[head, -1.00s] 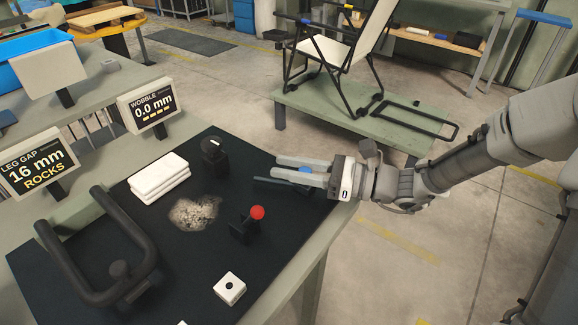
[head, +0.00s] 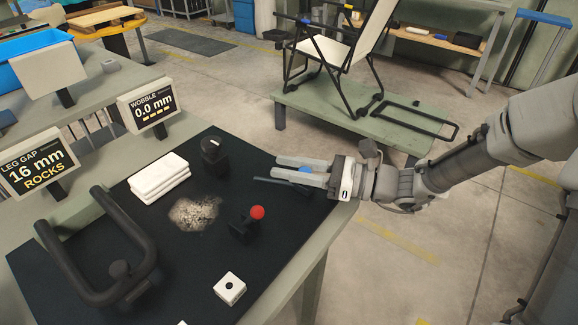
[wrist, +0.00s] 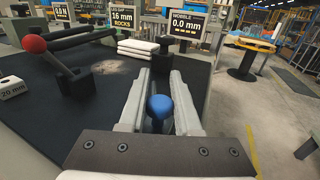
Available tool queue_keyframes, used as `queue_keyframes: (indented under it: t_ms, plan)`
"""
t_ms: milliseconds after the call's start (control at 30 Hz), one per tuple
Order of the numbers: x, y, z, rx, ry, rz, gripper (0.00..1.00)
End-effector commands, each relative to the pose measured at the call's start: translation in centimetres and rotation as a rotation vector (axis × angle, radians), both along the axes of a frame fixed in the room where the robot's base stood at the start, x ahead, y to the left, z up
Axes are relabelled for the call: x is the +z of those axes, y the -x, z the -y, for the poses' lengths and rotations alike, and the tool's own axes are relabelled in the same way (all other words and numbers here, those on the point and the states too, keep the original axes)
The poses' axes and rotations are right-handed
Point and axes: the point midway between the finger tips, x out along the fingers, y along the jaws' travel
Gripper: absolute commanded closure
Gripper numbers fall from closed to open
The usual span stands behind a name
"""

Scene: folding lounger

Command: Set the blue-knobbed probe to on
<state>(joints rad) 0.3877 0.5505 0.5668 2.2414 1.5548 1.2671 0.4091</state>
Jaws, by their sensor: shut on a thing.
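The blue knob of the probe (head: 305,169) sits between the fingers of my gripper (head: 277,167) at the right end of the black mat. The wrist view shows the round blue knob (wrist: 160,106) on a dark stem, with a pale finger on either side. My gripper (wrist: 160,76) is shut on it. Most of the probe's body is hidden by the fingers and the gripper's front plate. The leg gap display (head: 37,165) reads 16 mm and ROCKS. The wobble display (head: 152,107) reads 0.0 mm.
A red-knobbed lever (head: 256,213) stands left of my gripper. Behind it are a black knob block (head: 213,150) and stacked white slabs (head: 158,177). A black bent tube frame (head: 142,240) lies at left, a white block (head: 229,288) in front. The lounger (head: 345,50) stands on a green platform beyond.

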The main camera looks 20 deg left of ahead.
Motion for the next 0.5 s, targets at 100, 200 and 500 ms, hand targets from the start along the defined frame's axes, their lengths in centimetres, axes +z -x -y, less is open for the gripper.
queue_keyframes:
  t_ms: [100,200,500]
  plan:
    - [0.1,-0.4,-1.1,0.003,0.001,-0.001,1.0]
    - [0.2,-1.1,-2.9,0.003,0.0,-0.002,1.0]
    - [-0.1,-2.5,-6.0,-0.001,0.002,-0.001,1.0]
